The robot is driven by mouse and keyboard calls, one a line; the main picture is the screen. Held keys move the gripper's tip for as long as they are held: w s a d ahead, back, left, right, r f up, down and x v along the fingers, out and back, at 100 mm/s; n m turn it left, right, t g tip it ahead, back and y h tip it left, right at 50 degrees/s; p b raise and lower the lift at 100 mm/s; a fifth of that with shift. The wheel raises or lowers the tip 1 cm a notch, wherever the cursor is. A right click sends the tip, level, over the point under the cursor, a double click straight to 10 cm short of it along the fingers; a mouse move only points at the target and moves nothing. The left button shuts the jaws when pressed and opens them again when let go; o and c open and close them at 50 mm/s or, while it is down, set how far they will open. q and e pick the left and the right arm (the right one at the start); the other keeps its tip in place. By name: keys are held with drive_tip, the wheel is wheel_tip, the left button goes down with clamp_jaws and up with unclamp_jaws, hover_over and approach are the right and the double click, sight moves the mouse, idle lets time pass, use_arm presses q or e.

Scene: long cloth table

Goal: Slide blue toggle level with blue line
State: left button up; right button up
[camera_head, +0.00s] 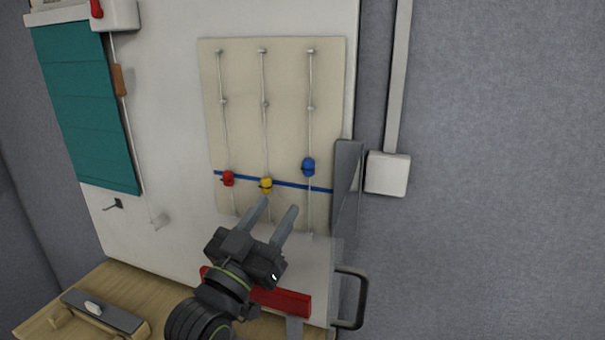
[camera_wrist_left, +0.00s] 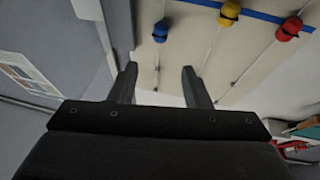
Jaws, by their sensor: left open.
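The blue toggle (camera_head: 308,167) sits on the rightmost of three vertical cords on a cream board, a little above the blue line (camera_head: 285,184). The red toggle (camera_head: 228,179) and yellow toggle (camera_head: 266,185) are at the line on the other cords. My left gripper (camera_head: 280,204) is open and empty, below and left of the blue toggle, fingers pointing up. In the left wrist view the blue toggle (camera_wrist_left: 160,31) shows beyond the gap between the open fingertips (camera_wrist_left: 159,68), apart from them. My right gripper is not in view.
A clear panel with a dark handle (camera_head: 350,297) and a red bar (camera_head: 280,298) are near my left arm. A grey upright plate (camera_head: 345,185) stands at the board's right edge. A teal blind (camera_head: 85,110) hangs at left. A wooden table (camera_head: 100,285) lies below.

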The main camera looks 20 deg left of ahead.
sight(306, 165)
use_arm(q)
drive_tip(key=p+x, duration=0.2)
drive_tip(key=x, duration=0.7)
drive_tip(key=shift+w+r+p, duration=0.2)
drive_tip(key=shift+w+p, duration=0.1)
drive_tip(key=shift+p, duration=0.1)
drive_tip(key=shift+w+d+r, duration=0.15)
drive_tip(key=shift+w+d, duration=0.05)
drive_tip(key=shift+w, duration=0.45)
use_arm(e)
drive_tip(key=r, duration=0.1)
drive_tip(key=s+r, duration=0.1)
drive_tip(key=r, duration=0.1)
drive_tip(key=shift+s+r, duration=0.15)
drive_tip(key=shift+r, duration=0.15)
use_arm(q)
clamp_jaws()
